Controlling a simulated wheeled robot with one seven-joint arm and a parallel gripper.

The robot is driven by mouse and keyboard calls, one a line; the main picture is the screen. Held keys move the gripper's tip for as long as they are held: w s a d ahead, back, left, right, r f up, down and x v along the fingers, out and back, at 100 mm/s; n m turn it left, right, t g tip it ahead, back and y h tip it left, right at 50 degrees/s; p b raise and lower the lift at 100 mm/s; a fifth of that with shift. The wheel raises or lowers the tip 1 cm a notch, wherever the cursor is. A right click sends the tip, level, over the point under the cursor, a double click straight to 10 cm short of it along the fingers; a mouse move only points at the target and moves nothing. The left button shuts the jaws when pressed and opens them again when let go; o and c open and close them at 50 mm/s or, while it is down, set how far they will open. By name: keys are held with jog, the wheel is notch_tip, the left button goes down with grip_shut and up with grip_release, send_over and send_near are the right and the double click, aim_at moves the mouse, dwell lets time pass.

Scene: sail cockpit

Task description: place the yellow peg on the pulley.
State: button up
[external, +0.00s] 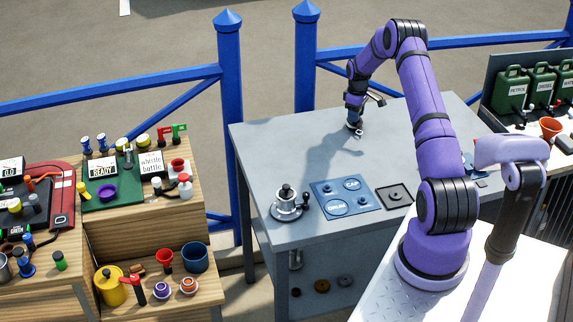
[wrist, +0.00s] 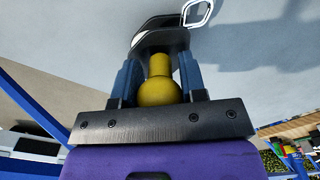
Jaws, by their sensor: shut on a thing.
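My gripper (external: 356,128) is low over the back middle of the grey table in the external view. In the wrist view, my gripper (wrist: 158,82) has its two blue fingers shut on the yellow peg (wrist: 157,88), which has a round bulb and a narrower neck. The peg is too small to make out in the external view. A dark rounded piece (wrist: 160,38) with a pale metal loop (wrist: 197,12) lies just past the fingertips; it may be the pulley, but I cannot tell. Whether the peg touches it is unclear.
Blue railings (external: 229,90) stand behind. A crowded wooden shelf (external: 140,225) is at left.

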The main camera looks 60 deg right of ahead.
jog(key=o, duration=0.9)
notch_tip(320, 180, up, 12)
jog(key=shift+r, duration=0.1)
jog(key=w+a+r, duration=0.4)
jog(key=a+r, duration=0.5)
jog(key=s+a+r+t+h, duration=0.1)
jog(key=a+r, duration=0.8)
jog(key=a, duration=0.4)
jog(key=s+a+r+t+h, duration=0.1)
jog(key=s+a+r, duration=0.1)
jog(key=a+r, duration=0.9)
jog(key=s+a+r+t, duration=0.1)
jog(key=s+a, duration=0.4)
jog(key=a, duration=0.3)
jog(key=s+a+r+t, duration=0.1)
jog(key=s+a+r, duration=0.1)
jog(key=s+a, duration=0.45)
jog(key=s+a+f+t+y, duration=0.1)
jog(key=s+a+f+y, duration=0.1)
jog(key=s+a, duration=0.9)
jog(key=s+f, duration=0.1)
jog(key=s, duration=0.2)
jog(key=shift+s+a+f, duration=0.35)
jog(key=shift+s+f, duration=0.05)
